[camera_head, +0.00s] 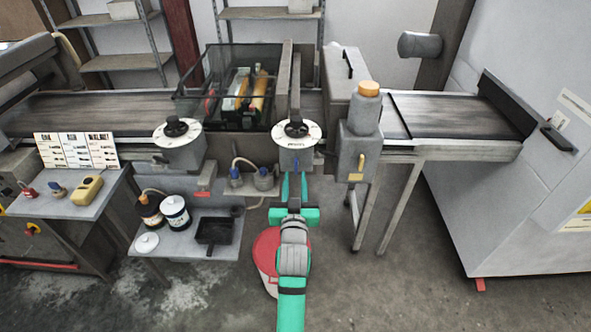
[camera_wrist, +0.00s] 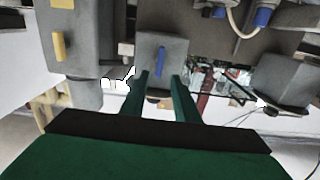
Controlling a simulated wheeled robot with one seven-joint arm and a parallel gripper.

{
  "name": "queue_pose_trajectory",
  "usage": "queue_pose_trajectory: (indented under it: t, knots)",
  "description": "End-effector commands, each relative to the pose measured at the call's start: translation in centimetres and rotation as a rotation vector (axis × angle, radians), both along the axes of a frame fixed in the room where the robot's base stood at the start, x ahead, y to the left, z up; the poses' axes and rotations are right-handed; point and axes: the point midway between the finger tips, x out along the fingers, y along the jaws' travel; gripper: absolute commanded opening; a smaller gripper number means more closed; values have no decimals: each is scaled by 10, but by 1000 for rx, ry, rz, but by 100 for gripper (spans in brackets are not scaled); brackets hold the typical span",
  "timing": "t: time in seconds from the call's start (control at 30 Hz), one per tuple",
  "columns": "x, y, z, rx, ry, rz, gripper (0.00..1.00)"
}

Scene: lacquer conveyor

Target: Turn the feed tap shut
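No label marks which handle is the feed tap. In the wrist view a small blue handle (camera_wrist: 161,60) stands upright in that picture on the front of a grey housing (camera_wrist: 176,46). My gripper (camera_wrist: 160,86) is open, its two green fingers apart and pointing at that housing, with nothing between them. The fingers seem short of the blue handle; the exact gap is hard to judge. In the head view my gripper (camera_head: 294,177) is just below the housing with a white dial (camera_head: 296,133), and mostly hides the handle. A yellow handle (camera_head: 361,162) sits on the block to the right; it shows in the wrist view (camera_wrist: 58,45).
Two blue-topped fittings (camera_head: 250,178) with a pale hose sit left of my gripper. A red handle (camera_head: 203,193) is farther left. A shelf (camera_head: 180,244) holds cans and a black tray. A red-rimmed bucket (camera_head: 266,252) stands under my arm. Floor at right is clear.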

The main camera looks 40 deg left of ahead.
Motion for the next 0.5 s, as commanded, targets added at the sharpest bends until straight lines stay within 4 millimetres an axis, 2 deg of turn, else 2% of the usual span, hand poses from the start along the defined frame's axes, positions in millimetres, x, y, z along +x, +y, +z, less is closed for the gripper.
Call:
queue_pose_trajectory:
  t: [0.2,0.5]
  knots:
    - [29,18,0,1,-1,-2,28]
    - [42,27,0,0,0,-2,28]
